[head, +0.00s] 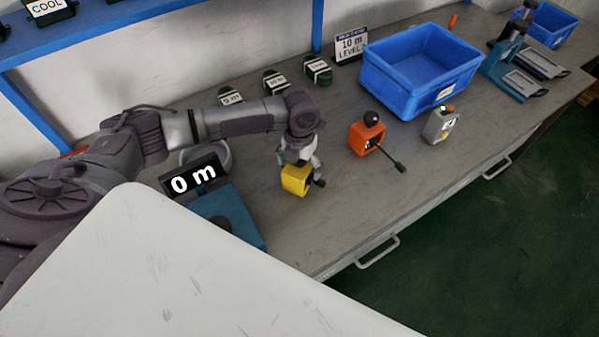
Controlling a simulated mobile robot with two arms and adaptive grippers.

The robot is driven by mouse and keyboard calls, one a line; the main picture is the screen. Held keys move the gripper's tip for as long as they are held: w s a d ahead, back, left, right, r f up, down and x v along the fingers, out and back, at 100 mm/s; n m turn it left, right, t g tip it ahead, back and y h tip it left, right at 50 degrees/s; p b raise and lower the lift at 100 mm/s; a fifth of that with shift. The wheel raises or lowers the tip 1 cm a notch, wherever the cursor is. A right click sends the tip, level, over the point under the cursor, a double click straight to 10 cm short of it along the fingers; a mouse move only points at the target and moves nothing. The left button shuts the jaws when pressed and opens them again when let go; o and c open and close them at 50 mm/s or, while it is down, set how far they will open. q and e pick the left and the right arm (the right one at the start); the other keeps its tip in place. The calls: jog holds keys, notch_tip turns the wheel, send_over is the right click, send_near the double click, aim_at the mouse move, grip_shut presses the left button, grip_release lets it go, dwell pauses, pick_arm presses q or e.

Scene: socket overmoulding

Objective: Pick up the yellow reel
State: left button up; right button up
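The yellow reel (297,180) is a small boxy piece with a dark opening, near the middle of the grey workbench. My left gripper (301,168) comes down over it from above, with dark fingers at its left and right sides. The gripper hides the top of the reel. I cannot tell whether the fingers press on the reel or only stand around it, nor whether it rests on the bench. My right gripper is not in view.
An orange device (367,138) with a black knob and crank stands right of the reel. Beyond are a grey box (440,125), a blue bin (388,82) and a "10 m" sign (351,45). A "0 m" display (194,178) stands left. Bare bench lies in front of the orange device.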

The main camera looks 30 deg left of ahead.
pick_arm(q)
jog(key=shift+w+r, duration=0.1)
jog(key=c, duration=1.4)
